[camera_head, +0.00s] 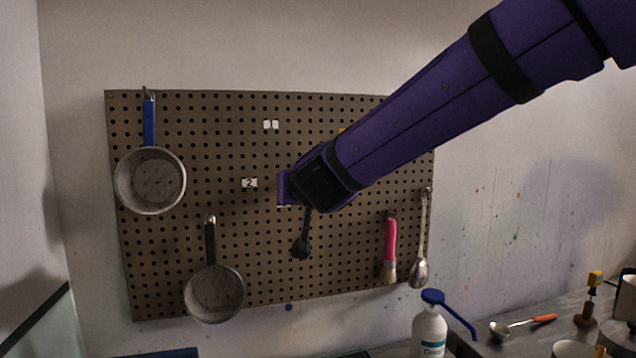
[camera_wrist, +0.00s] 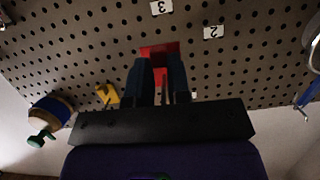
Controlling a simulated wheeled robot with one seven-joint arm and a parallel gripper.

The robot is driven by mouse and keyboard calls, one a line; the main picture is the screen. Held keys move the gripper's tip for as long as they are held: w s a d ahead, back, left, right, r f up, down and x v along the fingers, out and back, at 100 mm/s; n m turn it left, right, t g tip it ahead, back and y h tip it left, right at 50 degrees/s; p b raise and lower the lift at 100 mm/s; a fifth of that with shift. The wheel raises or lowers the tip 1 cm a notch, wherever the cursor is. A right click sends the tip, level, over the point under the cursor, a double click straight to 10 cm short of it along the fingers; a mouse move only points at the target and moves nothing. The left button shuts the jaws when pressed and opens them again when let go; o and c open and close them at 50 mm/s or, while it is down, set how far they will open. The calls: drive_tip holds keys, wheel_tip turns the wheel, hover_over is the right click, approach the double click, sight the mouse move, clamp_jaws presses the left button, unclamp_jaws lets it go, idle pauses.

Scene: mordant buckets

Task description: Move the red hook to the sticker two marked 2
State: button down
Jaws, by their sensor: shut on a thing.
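The red hook (camera_wrist: 159,50) shows in the wrist view between the dark fingers of my gripper (camera_wrist: 160,72), which is shut on it. It is close to the pegboard; I cannot tell whether it touches the board. In the head view my gripper (camera_head: 316,184) is in front of the pegboard's middle, and the hook is hidden. The sticker marked 2 (camera_head: 249,183) is on the board just left of my gripper. In the wrist view sticker 2 (camera_wrist: 213,32) lies right of the hook.
The pegboard (camera_head: 180,240) holds a blue-handled pan (camera_head: 150,181), a black-handled pan (camera_head: 214,293), a pink-handled brush (camera_head: 390,245) and a metal spoon (camera_head: 421,270). Another sticker (camera_head: 271,124) is above. A pump bottle (camera_head: 429,330) stands below. Board around sticker 2 is clear.

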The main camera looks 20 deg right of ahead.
drive_tip(key=a+f, duration=0.4)
drive_tip(key=a, duration=0.4)
drive_tip(key=shift+w+a, duration=0.15)
drive_tip(key=shift+w, duration=2.9)
drive_tip(key=shift+w, duration=1.1)
drive_tip(key=c, duration=1)
unclamp_jaws()
drive_tip(key=v, duration=1)
drive_tip(key=shift+s, duration=0.45)
